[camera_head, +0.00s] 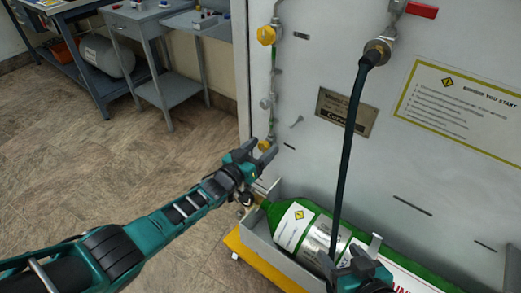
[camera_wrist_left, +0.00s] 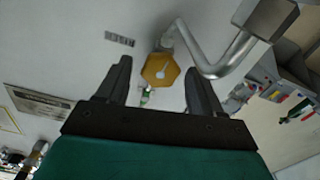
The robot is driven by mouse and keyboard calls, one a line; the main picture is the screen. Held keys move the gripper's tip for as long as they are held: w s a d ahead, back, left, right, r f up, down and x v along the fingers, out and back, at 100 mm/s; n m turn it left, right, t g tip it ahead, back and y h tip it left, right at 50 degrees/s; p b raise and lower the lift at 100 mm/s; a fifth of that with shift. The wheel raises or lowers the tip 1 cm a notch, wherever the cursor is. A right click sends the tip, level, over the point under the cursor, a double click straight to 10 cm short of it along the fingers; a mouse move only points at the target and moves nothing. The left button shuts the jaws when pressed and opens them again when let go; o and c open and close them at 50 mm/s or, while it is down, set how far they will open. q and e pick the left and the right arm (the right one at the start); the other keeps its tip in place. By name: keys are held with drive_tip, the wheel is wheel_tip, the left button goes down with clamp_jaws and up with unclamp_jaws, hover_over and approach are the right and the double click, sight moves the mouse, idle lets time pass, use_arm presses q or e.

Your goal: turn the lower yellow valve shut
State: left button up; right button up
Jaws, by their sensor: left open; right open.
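The lower yellow valve (camera_head: 265,144) is on the left part of the pale panel, at the tip of my left gripper (camera_head: 261,152). In the left wrist view a yellow knob (camera_wrist_left: 160,70) with a pale mark shows between the two spread fingers of my left gripper (camera_wrist_left: 160,80), not gripped. Whether the fingertips reach past the knob I cannot tell. The upper yellow valve (camera_head: 266,35) is higher on the same pipe. My right gripper (camera_head: 354,254) is open at the bottom of the head view, partly cut off, near the green cylinder.
A green cylinder (camera_head: 300,222) lies in a grey tray (camera_head: 262,238) with a yellow edge below the panel. A black hose (camera_head: 349,140) hangs from a fitting. A bent metal pipe (camera_wrist_left: 207,62) runs beside the knob. Tables stand at the back left; the floor between is clear.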

use_arm(q)
drive_tip(key=shift+c, duration=0.2)
drive_tip(key=c, duration=1)
use_arm(e)
drive_tip(key=shift+s+d+f, duration=0.15)
drive_tip(key=shift+s+f, duration=0.05)
drive_tip(key=shift+f, duration=0.2)
use_arm(q)
drive_tip(key=m+b, duration=0.1)
drive_tip(key=m, duration=0.1)
drive_tip(key=shift+f+m, duration=0.1)
drive_tip(key=shift+m, duration=0.2)
drive_tip(key=m+b, duration=0.1)
drive_tip(key=m, duration=0.2)
drive_tip(key=shift+s+d, duration=0.1)
drive_tip(key=shift+m, duration=0.6)
use_arm(e)
drive_tip(key=shift+w+f, duration=0.15)
drive_tip(key=shift+f, duration=0.6)
